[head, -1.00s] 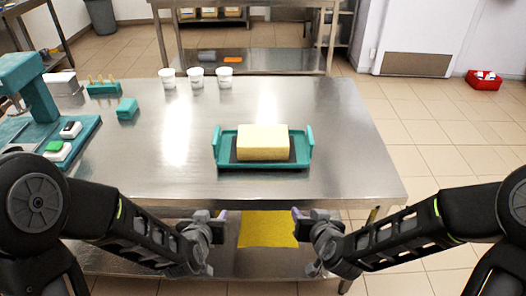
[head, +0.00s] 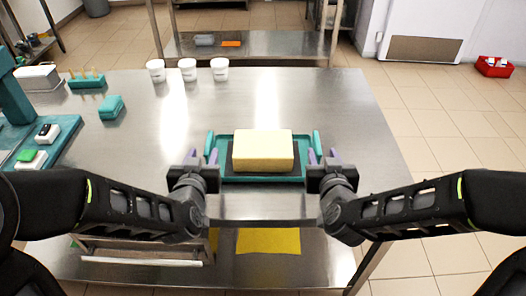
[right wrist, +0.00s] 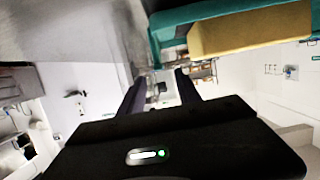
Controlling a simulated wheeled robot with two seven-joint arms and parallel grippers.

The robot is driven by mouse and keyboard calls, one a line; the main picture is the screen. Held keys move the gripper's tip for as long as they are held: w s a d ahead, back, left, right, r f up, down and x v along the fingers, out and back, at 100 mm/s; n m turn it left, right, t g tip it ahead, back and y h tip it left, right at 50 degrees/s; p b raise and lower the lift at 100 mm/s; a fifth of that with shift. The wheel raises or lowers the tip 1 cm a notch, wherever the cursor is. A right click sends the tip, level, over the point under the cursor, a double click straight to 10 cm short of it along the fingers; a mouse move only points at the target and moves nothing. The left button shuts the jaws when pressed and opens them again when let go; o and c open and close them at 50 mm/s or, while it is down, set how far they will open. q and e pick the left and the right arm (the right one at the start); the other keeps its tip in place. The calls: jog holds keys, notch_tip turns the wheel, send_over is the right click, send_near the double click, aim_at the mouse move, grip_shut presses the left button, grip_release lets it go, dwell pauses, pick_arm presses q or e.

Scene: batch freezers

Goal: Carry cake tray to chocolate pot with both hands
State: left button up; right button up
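The teal cake tray (head: 222,178) lies on the steel table near its front edge. A pale yellow cake block (head: 263,151) sits on a dark mat on it. My left gripper (head: 201,157) is open at the tray's left end handle. My right gripper (head: 323,157) is open at the right end handle. In the right wrist view, the fingers (right wrist: 157,88) are apart with nothing gripped between them, and the tray (right wrist: 172,20) and cake (right wrist: 250,30) show at the upper right. I cannot make out a chocolate pot.
Three white cups (head: 188,70) stand at the table's back. A teal block (head: 111,107), a teal rack (head: 87,80) and a teal machine (head: 20,110) are at the left. The table right of the tray is clear. A red bin (head: 494,66) is on the floor.

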aim_at(208, 144)
pick_arm(q)
jog(key=shift+w, duration=0.1)
jog(key=shift+x, duration=3.85)
pick_arm(e)
jog(key=shift+x, duration=3.95)
jog(key=shift+s, duration=0.1)
pick_arm(q)
grip_shut()
pick_arm(e)
grip_shut()
